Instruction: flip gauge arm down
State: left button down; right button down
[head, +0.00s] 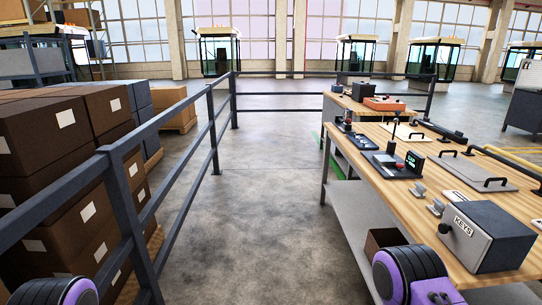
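A small black device with a lit green display (411,160) sits on the wooden workbench (350,182) at the right. A thin upright piece (395,128) with a pale top stands at its back, and a small red part is at its left side. This looks like the gauge with its arm raised, but it is too small to be sure. Neither gripper shows. Only purple and black parts of my arms show at the bottom left and bottom right, well short of the device.
A grey KEYS box (490,235) stands at the bench's near end. A flat grey plate with black handles (473,170) lies right of the device. Another black panel (350,138) lies behind it. A dark railing (125,200) and stacked brown boxes (50,150) stand left. The floor between is clear.

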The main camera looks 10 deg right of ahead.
aim_at(397, 113)
jog(key=i, duration=3.5)
jog(key=z, duration=1.95)
